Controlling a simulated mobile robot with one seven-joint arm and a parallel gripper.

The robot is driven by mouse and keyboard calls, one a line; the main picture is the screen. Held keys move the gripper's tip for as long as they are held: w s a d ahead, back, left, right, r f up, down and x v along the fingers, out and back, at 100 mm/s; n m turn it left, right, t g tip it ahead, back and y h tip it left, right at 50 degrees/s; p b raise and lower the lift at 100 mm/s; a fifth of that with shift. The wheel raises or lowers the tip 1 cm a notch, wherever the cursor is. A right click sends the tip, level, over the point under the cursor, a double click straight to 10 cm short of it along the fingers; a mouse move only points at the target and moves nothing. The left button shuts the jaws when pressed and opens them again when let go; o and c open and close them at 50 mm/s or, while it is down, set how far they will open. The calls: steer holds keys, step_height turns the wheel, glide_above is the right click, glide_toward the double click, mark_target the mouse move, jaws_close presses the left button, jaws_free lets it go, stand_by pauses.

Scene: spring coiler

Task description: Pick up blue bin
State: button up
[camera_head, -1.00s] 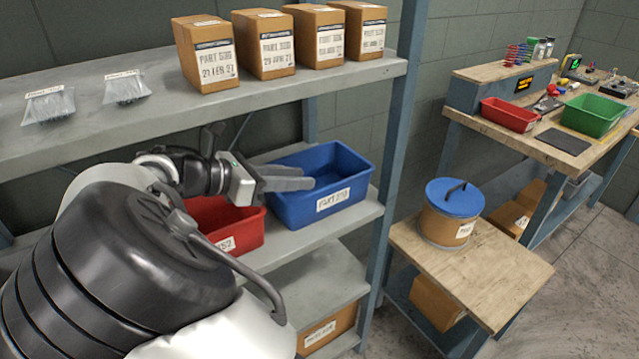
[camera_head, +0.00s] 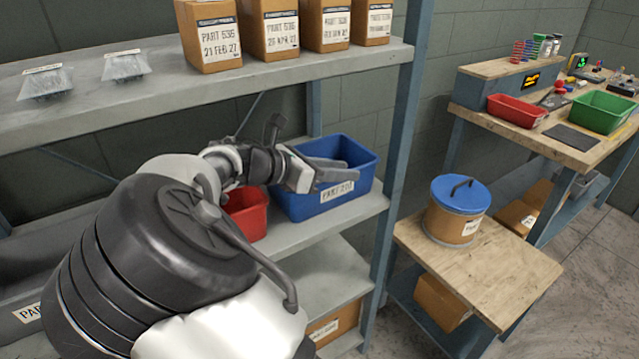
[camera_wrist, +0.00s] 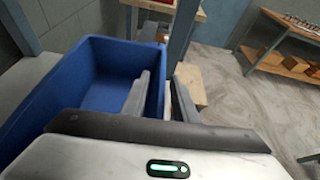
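The blue bin (camera_head: 298,208) sits on the middle shelf of the rack, open side up, with a white part label on its front. My gripper (camera_head: 352,170) is at the bin's front rim in the head view, with its two fingers spread apart. In the wrist view, the blue bin (camera_wrist: 75,75) fills the left side. One finger shows over the bin's inside and the other beside its right wall, with the rim between my gripper's fingers (camera_wrist: 162,90). I cannot tell whether either finger touches the wall. My wrist hides part of the bin's left side.
A red bin (camera_head: 247,214) stands close left of the blue bin, partly hidden by my arm. The rack's blue post (camera_head: 396,130) stands just right. The upper shelf (camera_head: 300,75) with boxes is above. A lidded drum (camera_head: 455,212) stands on a low wooden table (camera_head: 490,265).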

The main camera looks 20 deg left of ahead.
jaws_close()
stand_by(1.4)
